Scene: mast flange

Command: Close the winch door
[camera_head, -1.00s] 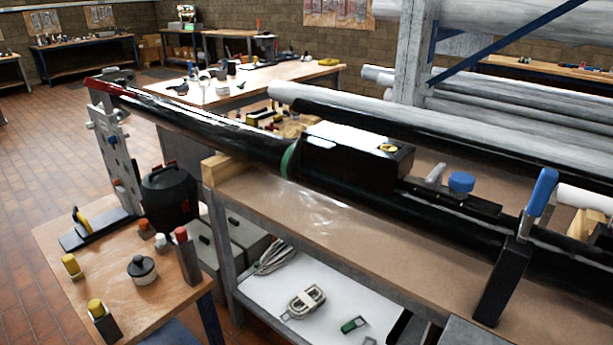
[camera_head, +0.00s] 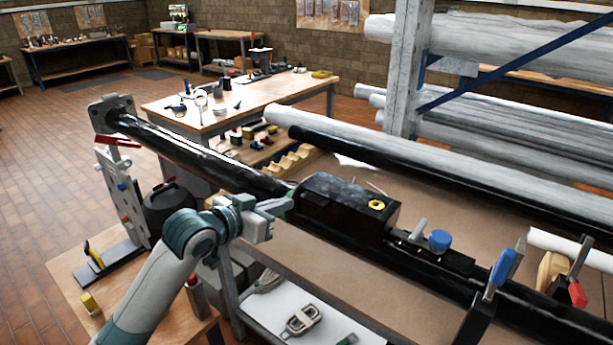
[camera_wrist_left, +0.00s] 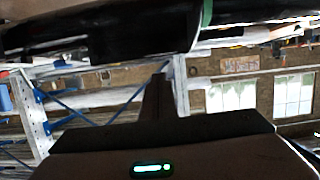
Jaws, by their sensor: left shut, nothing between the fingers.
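The black winch box (camera_head: 345,205) sits on the long black mast (camera_head: 190,152), with a yellow knob on its top at the right end. I cannot make out which panel of the box is its door, or how far open it stands. My left gripper (camera_head: 284,203) is shut and empty, close to the box's left end; I cannot tell whether it touches. In the left wrist view the gripper finger (camera_wrist_left: 160,95) points up below the dark mast (camera_wrist_left: 110,28), which carries a green band. My right gripper is not in view.
A blue knob (camera_head: 439,240) stands on the mast right of the box. Blue-handled (camera_head: 500,268) and red-handled (camera_head: 578,292) clamps are farther right. A white-grey tube (camera_head: 330,132) lies behind the mast. A small wooden table (camera_head: 70,268) stands at the lower left, under my left arm.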

